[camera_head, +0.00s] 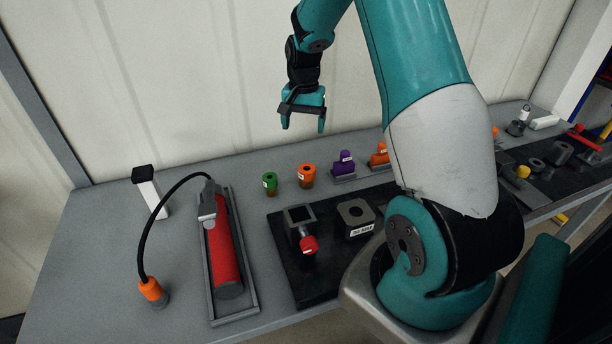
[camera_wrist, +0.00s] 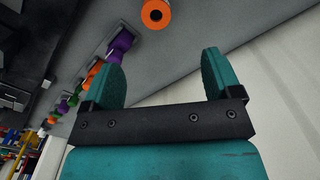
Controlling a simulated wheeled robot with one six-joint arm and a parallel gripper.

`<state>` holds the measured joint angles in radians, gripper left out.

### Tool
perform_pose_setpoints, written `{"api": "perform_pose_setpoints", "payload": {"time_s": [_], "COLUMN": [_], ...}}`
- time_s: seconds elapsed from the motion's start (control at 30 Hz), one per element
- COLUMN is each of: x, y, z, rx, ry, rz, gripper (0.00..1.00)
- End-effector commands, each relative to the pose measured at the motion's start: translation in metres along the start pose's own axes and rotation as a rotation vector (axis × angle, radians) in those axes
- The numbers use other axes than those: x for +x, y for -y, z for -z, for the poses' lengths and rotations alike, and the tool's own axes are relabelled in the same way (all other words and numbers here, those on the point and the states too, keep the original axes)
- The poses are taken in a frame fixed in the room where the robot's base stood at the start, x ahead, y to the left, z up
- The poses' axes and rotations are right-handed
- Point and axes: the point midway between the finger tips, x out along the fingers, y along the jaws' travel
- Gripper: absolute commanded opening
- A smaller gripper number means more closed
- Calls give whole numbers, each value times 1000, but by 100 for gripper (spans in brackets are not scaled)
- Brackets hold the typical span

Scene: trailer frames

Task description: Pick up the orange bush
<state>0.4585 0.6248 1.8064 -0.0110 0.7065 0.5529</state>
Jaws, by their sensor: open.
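The orange bush (camera_head: 307,170) stands upright on the grey bench, between a green bush and a purple part. It has a hole in its top and a pale label on its side. In the wrist view the orange bush (camera_wrist: 146,17) is a ring at the top edge, partly cut off, beyond the fingertips and roughly between them. My gripper (camera_head: 303,126) is open and empty, above the bench near the back wall. Its two teal fingers (camera_wrist: 163,62) are spread wide in the wrist view and apart from the bush.
The green bush (camera_head: 269,181) stands close left, and the purple part (camera_head: 344,165) sits in a grey holder at right. A black plate (camera_head: 293,260) with fixtures lies in front. A red cylinder (camera_head: 224,262) lies in a tray at left. The wall (camera_head: 200,80) rises behind.

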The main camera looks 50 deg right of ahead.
Motion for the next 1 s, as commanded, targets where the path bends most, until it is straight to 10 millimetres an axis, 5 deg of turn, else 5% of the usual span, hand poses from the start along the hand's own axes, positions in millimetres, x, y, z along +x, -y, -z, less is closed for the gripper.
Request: {"api": "perform_pose_setpoints", "payload": {"time_s": [0.6,1.0], "x": [116,154], "y": [-6,-8], "z": [8,10], "rx": [36,36], "ry": [1,2], "rz": [-11,-11], "gripper": [84,84]}}
